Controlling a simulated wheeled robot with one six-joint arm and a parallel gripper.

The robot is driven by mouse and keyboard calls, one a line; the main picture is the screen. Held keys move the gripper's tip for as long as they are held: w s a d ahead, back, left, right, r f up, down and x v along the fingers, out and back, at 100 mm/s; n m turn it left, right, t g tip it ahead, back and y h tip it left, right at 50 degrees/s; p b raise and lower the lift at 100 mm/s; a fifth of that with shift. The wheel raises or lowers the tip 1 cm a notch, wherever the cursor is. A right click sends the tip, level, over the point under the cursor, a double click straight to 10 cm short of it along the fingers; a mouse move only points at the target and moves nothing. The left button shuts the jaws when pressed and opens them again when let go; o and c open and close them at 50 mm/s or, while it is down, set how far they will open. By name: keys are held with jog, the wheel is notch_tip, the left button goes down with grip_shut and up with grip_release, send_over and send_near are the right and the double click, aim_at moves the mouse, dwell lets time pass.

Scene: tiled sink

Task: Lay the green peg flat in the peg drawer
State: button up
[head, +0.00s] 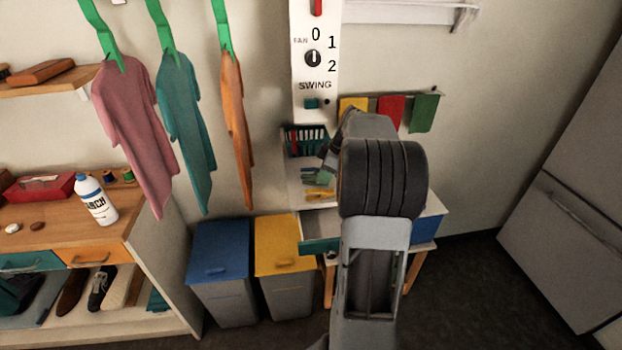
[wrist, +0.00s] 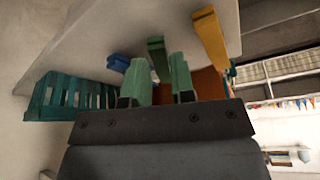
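The green peg (wrist: 155,46) lies on the white table top between a blue peg and a yellow peg. In the wrist view it is just beyond and partly between my gripper's two pale green fingers (wrist: 160,62). The fingers are apart, and I see no grip on the peg; the exact contact is unclear.
The blue peg (wrist: 118,62) and the yellow peg (wrist: 209,36) lie close on either side. A teal basket (wrist: 62,97) stands at the back of the table. Blue and yellow bins (head: 221,250) stand left of the drawer. My arm hides the table's right part.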

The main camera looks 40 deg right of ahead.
jog(key=shift+w+a+r, duration=0.1)
jog(key=shift+w+a, duration=0.75)
jog(key=shift+w, duration=0.1)
jog(key=shift+w+f+p, duration=0.1)
jog(key=shift+f+p, duration=0.25)
jog(key=shift+f, duration=0.3)
grip_shut()
jog(key=shift+r, duration=0.1)
